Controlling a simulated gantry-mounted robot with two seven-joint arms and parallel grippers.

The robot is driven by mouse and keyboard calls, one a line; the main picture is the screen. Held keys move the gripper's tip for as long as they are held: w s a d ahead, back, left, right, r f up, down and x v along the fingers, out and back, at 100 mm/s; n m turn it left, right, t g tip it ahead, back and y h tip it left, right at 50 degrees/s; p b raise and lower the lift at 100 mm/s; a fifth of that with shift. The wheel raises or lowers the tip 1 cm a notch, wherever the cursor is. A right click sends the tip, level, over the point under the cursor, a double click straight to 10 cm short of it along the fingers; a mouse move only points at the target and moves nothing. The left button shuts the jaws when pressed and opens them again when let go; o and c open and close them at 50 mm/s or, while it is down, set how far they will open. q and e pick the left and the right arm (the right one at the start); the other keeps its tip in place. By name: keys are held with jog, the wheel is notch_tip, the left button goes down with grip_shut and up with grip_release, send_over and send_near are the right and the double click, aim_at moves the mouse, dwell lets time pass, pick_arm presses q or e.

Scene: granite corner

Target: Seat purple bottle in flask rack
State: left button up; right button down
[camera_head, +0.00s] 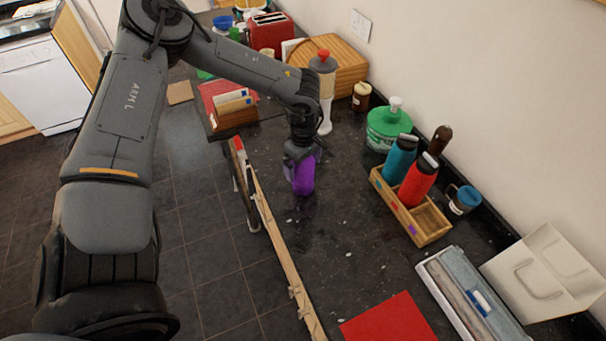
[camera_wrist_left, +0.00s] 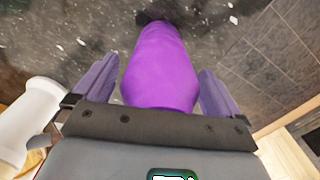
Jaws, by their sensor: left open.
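The purple bottle (camera_head: 304,177) stands on the dark granite counter, under my left gripper (camera_head: 302,165). In the left wrist view the purple bottle (camera_wrist_left: 160,68) lies between the two fingers of my left gripper (camera_wrist_left: 160,90), with a gap visible on each side. The left gripper is open around it. The wooden flask rack (camera_head: 433,222) is on the counter to the right. It holds a teal bottle (camera_head: 400,158) and a red bottle (camera_head: 417,182); its near compartment is empty. My right gripper is not in view.
A green-lidded tub (camera_head: 388,125), a dark brown bottle (camera_head: 440,140) and a blue mug (camera_head: 463,199) stand near the rack by the wall. A white-and-red mill (camera_head: 323,90) stands behind the gripper. Counter between bottle and rack is clear.

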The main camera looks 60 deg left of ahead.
pick_arm(q)
jog(key=shift+c, duration=0.5)
jog(key=c, duration=1.1)
jog(key=shift+o, duration=0.2)
jog(key=shift+r, duration=0.1)
